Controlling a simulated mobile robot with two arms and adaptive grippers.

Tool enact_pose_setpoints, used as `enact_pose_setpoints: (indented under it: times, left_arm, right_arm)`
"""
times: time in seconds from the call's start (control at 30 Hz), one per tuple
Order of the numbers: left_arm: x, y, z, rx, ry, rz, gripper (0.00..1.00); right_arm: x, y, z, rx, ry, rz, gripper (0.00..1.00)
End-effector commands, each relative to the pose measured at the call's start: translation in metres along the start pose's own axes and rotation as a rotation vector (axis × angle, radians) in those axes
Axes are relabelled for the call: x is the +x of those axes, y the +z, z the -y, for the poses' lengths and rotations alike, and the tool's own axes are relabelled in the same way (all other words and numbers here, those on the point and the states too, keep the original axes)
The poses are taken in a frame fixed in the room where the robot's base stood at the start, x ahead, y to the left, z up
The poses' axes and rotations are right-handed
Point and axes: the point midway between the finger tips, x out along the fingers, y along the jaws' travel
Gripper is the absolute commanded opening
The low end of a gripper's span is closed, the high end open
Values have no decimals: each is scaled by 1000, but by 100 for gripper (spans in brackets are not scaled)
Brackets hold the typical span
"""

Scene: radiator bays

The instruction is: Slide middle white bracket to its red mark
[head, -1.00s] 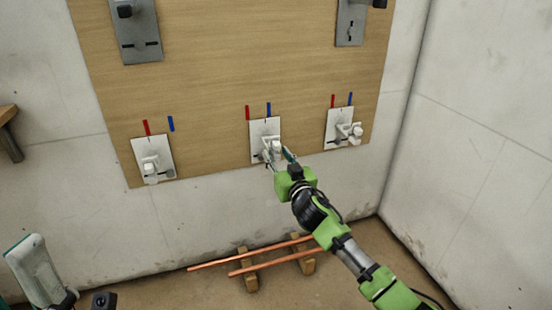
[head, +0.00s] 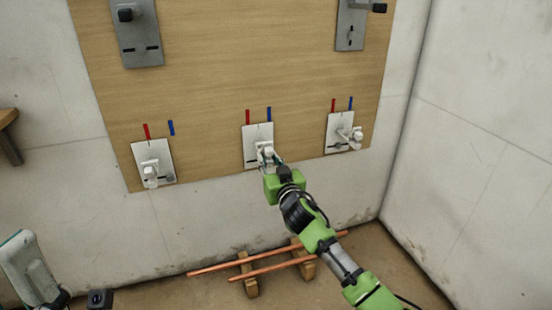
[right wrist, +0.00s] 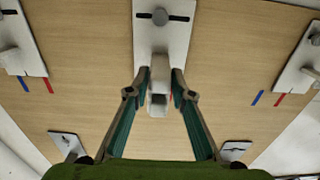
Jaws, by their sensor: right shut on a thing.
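The middle white bracket (head: 251,143) is a white plate with a protruding post, low on the wooden board. Its dark top tick lies between its red mark (head: 247,117) and its blue mark (head: 269,114), right of the red one. My right gripper (head: 267,158) is shut on the bracket's post. In the right wrist view the fingers (right wrist: 159,82) flank the post of the white bracket (right wrist: 163,40), and part of the red mark (right wrist: 171,99) shows between them. My left gripper is not in view; only part of my left arm shows at lower left.
A left white bracket (head: 163,150) and a right white bracket (head: 335,122) have their own red and blue marks. Grey brackets (head: 138,38) are higher on the board. Copper pipes (head: 215,266) lie on wooden blocks below. The board between the white brackets is clear.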

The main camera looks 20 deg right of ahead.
Motion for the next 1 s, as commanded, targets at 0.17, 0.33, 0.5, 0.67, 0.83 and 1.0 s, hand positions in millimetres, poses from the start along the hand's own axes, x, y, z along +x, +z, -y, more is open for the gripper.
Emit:
enact_pose_setpoints:
  times: [0.17, 0.33, 0.5, 0.67, 0.83, 1.0]
  left_arm:
    - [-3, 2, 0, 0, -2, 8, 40]
    - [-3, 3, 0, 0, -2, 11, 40]
    - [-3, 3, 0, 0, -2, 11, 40]
    - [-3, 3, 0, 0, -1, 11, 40]
    - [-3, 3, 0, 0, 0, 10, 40]
    - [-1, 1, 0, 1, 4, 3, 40]
  right_arm:
    - [0, 0, 27, 6, -6, 0, 0]
    - [-1, 0, 31, 1, -5, 0, 0]
    - [-1, 0, 31, 1, -5, 0, 0]
    - [-1, 0, 30, 1, -4, 0, 33]
    - [0, 0, 30, 1, -3, 0, 33]
    - [-5, 1, 29, 1, -3, 0, 33]
